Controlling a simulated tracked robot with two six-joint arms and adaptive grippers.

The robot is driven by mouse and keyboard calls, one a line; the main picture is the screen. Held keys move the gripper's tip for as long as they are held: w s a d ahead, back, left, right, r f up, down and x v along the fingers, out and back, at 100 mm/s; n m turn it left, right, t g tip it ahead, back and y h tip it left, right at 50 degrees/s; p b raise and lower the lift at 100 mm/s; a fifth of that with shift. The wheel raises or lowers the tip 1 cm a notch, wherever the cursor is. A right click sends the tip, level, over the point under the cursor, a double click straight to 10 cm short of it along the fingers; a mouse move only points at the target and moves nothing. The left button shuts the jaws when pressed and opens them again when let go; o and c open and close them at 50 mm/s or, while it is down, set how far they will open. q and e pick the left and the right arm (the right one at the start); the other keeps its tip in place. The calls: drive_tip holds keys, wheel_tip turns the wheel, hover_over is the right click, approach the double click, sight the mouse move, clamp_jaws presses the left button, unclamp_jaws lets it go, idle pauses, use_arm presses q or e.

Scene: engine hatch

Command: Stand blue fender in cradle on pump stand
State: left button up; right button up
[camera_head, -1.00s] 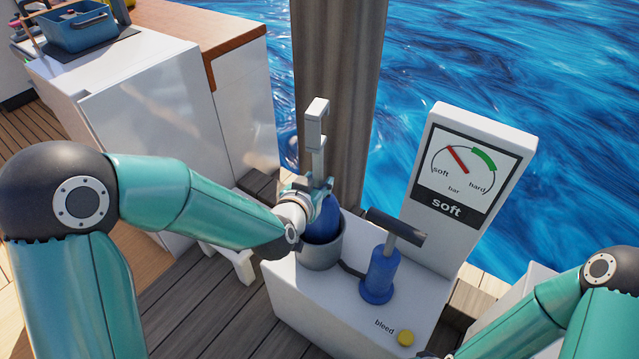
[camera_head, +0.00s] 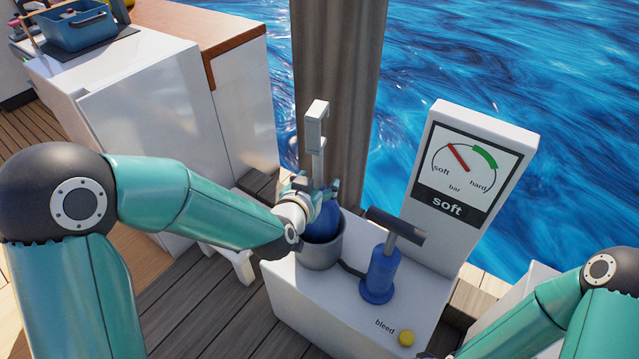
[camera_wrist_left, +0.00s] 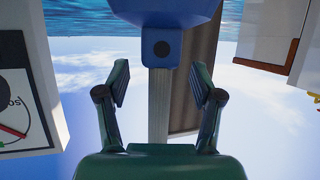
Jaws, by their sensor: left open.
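The blue fender (camera_head: 324,222) stands upright in the grey round cradle (camera_head: 322,254) on the white pump stand (camera_head: 300,291). My left gripper (camera_head: 322,190) is at the fender's top and partly hides it.
The stand carries a blue hand pump (camera_head: 381,274), a yellow bleed button (camera_head: 406,338) and a gauge panel (camera_head: 470,170) reading "soft". A grey post (camera_head: 335,80) rises behind the cradle. White cabinets (camera_head: 150,120) stand at left, with water beyond.

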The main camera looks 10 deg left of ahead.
use_arm(q)
drive_tip(key=shift+f, duration=0.1)
drive_tip(key=shift+s, duration=0.15)
drive_tip(key=v, duration=0.7)
drive_tip(key=shift+s, duration=0.1)
